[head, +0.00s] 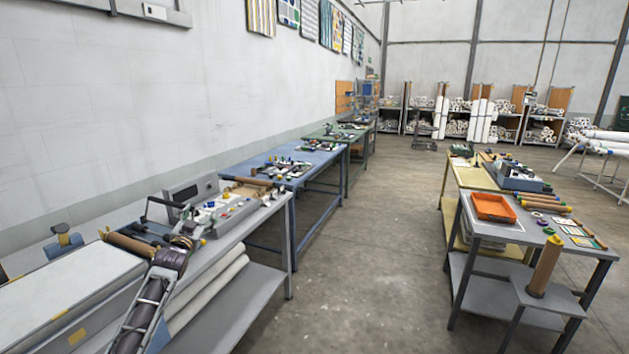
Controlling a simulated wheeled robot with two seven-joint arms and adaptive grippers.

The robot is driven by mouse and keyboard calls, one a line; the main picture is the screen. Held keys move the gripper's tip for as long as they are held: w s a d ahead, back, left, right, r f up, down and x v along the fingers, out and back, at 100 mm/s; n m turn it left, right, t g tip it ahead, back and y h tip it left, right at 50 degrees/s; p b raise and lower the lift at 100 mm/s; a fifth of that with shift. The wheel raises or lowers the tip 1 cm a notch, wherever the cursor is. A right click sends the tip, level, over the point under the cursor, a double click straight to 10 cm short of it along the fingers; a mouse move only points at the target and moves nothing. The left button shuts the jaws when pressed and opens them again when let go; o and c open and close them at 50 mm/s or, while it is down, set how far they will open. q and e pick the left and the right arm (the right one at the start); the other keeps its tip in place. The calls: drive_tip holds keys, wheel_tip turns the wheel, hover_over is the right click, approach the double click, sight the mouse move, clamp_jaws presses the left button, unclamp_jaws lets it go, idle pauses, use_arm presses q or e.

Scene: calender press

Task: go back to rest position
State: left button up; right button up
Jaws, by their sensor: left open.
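My left arm comes in from the bottom left. My left gripper (187,241) is at the front edge of the near grey bench (262,222), in front of a grey machine with a control panel (196,191). It is open, with nothing seen between its fingers. It looks small and dark against the tools behind it, so its gap to the bench is hard to judge. A brown roll (130,243) lies just left of it. My right gripper is not in view.
A blue table (255,163) and a green table (330,136) continue along the left wall. On the right, a grey table (480,228) holds an orange tray (494,206); a brown roll (545,265) stands upright at its near end. The floor (370,240) between is clear.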

use_arm(q)
drive_tip(key=s+d+f+g, duration=0.15)
drive_tip(key=s+f, duration=0.35)
drive_tip(key=f, duration=0.9)
drive_tip(key=s+d+f+g, duration=0.1)
drive_tip(key=s+f+g, duration=0.25)
drive_tip(key=f, duration=1.05)
drive_tip(key=s+d+f+g, duration=0.15)
drive_tip(key=s+f, duration=0.35)
drive_tip(key=f, duration=0.9)
drive_tip(key=s+d+f+g, duration=0.3)
drive_tip(key=s+f+g, duration=0.2)
drive_tip(key=s+f, duration=1.55)
drive_tip(key=s+d+f+g, duration=0.2)
drive_tip(key=s+f, duration=0.3)
drive_tip(key=s, duration=0.9)
drive_tip(key=s+d+f+g+h, duration=0.1)
drive_tip(key=s+f, duration=0.5)
drive_tip(key=s, duration=0.9)
drive_tip(key=s+d+f+n+g, duration=0.1)
drive_tip(key=s+d+f+g, duration=0.2)
drive_tip(key=s, duration=1.1)
wheel_tip(320, 180, down, 3)
drive_tip(key=shift+s+f, duration=0.1)
drive_tip(key=shift+s, duration=0.05)
drive_tip(key=shift+g, duration=0.25)
